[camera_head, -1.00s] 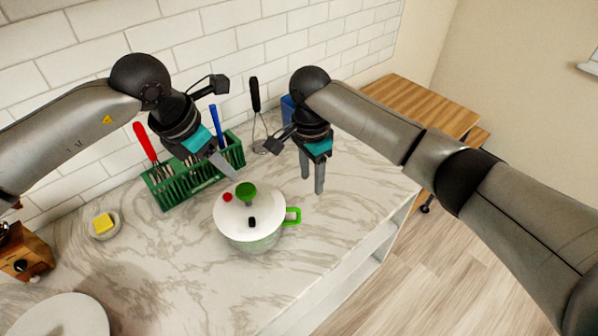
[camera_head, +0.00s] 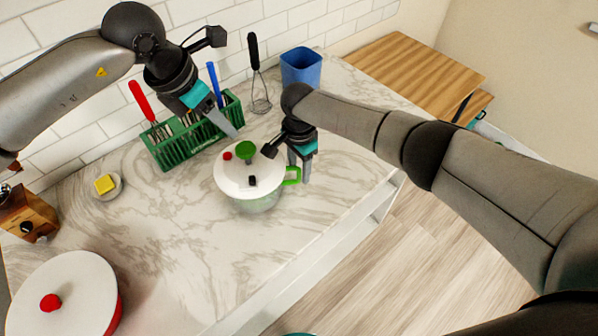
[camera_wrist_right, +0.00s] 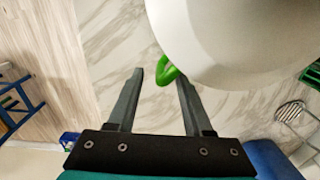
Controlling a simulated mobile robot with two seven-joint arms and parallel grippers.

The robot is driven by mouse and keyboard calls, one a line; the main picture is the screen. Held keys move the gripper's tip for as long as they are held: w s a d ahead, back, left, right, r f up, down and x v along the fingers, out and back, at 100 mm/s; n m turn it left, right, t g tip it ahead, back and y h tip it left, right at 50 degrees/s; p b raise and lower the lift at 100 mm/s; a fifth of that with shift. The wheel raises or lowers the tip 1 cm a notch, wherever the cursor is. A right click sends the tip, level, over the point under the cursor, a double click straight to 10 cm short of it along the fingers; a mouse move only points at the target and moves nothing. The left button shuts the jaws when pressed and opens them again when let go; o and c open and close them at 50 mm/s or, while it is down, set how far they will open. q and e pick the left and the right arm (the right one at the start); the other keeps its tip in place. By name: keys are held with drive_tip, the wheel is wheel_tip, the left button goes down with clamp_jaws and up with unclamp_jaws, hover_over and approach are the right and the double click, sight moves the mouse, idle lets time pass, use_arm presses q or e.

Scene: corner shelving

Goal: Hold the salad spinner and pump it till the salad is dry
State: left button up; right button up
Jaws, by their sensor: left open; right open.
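The salad spinner (camera_head: 232,182) stands upright on the marble counter, with a white lid, a green pump knob (camera_head: 246,149) on top and a green side handle (camera_head: 293,176). In the right wrist view its lid (camera_wrist_right: 235,45) fills the upper right. My right gripper (camera_head: 300,174) is open and low beside the spinner. In the right wrist view the green handle (camera_wrist_right: 168,70) lies between the tips of my right gripper (camera_wrist_right: 161,75). My left gripper (camera_head: 234,130) is open and empty, above and behind the spinner near the knob. The salad inside cannot be made out.
A green rack (camera_head: 172,157) with utensils stands behind the spinner. A whisk (camera_head: 259,90) and a blue container (camera_head: 301,68) are at the back. A red pot with a white lid (camera_head: 78,285) is front left. A small butter dish (camera_head: 116,191) is left. The counter's front edge is near.

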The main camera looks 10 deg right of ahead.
drive_tip(key=shift+f, duration=1.2)
clamp_jaws()
idle(0.9)
drive_tip(key=shift+c, duration=0.7)
unclamp_jaws()
drive_tip(key=shift+c, duration=0.3)
